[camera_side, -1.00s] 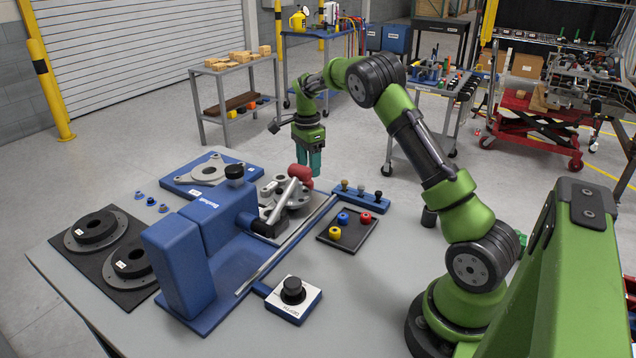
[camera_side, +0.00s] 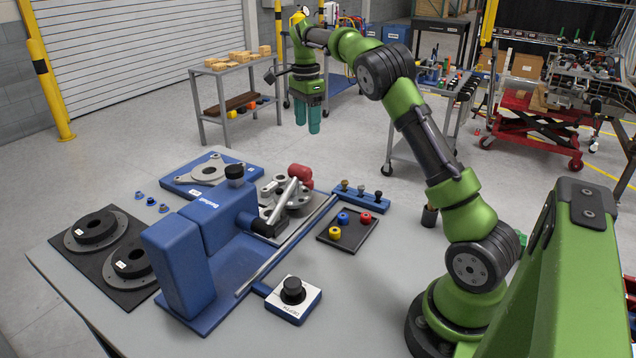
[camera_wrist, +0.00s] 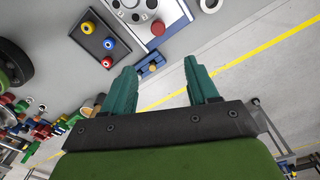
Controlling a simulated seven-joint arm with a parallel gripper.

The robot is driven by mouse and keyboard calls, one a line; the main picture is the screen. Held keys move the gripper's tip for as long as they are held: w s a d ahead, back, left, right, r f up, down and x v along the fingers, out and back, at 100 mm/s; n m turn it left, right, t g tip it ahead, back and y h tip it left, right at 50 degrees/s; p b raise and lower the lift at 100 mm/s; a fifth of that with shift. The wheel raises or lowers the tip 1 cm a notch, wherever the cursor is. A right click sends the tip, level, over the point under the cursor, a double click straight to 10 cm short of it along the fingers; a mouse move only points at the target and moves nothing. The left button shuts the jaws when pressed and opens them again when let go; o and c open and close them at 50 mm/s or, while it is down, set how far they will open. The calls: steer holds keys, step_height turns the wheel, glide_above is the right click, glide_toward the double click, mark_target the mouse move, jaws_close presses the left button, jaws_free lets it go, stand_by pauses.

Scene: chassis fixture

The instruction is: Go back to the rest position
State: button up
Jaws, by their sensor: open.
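My gripper (camera_side: 307,119) is up in the air in the side view, above and beyond the far edge of the work table. Its two teal fingers point down, stand apart and hold nothing. In the wrist view my gripper (camera_wrist: 162,80) also shows open, with a clear gap between the fingers. The blue clamp fixture (camera_side: 210,230) stands on the table, with a red-handled lever (camera_side: 299,172) over a grey round metal part (camera_side: 290,193). The fixture is below and well apart from my gripper.
A dark tray (camera_side: 335,238) holds red, blue and yellow pieces. A blue rack (camera_side: 361,194) with several knobs is beside it. Black discs (camera_side: 97,228), a blue plate (camera_side: 190,184) and a black-knobbed box (camera_side: 293,291) are also on the table (camera_side: 370,290). Air around my gripper is free.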

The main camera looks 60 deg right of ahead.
steer(key=s+a+r+n+t+y, duration=0.1)
steer(key=s+a+r+n+t, duration=0.2)
steer(key=s+a+n, duration=1.6)
steer(key=s+a+t, duration=0.4)
steer(key=a, duration=0.4)
steer(key=shift+t+y, duration=0.3)
steer(key=shift+y, duration=0.1)
